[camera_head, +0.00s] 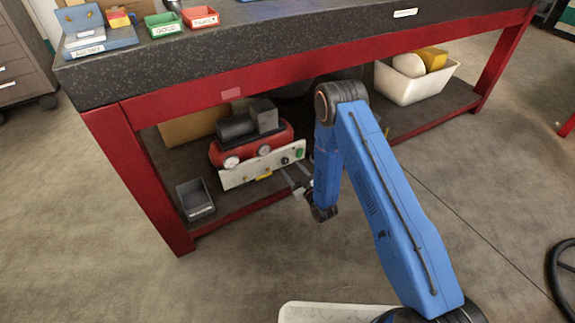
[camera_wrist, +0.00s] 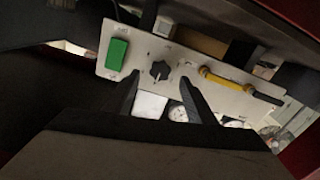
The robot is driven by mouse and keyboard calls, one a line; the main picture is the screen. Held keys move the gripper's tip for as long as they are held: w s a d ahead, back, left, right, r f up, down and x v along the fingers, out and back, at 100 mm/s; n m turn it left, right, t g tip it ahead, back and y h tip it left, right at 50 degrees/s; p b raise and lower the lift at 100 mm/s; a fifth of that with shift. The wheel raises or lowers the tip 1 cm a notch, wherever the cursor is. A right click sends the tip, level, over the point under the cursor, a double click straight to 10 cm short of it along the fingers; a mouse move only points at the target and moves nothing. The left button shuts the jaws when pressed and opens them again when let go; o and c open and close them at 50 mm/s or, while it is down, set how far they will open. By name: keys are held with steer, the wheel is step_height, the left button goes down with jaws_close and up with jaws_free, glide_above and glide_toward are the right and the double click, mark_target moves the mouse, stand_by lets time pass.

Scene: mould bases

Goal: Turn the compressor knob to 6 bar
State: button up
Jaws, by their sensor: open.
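The red compressor (camera_head: 252,145) with a black motor on top stands on the low shelf under the bench. Its pale front panel (camera_head: 240,174) carries the controls. In the wrist view the panel (camera_wrist: 138,54) shows a black knob (camera_wrist: 160,71), a green switch (camera_wrist: 117,54) and a yellow handle (camera_wrist: 221,79). My gripper (camera_wrist: 158,82) is open, with its dark fingertips on either side of the knob in the picture. I cannot tell whether they touch it. In the head view my gripper (camera_head: 290,180) is in front of the panel's right part. The knob's scale is too small to read.
The bench's red front rail (camera_head: 175,103) runs above the compressor, and a red leg (camera_head: 150,190) stands to its left. A dark bin (camera_head: 195,198) sits on the shelf at left. A white tub (camera_head: 400,88) sits at right.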

mark_target(286, 162)
steer(key=shift+x, duration=2.2)
steer(key=c, duration=1)
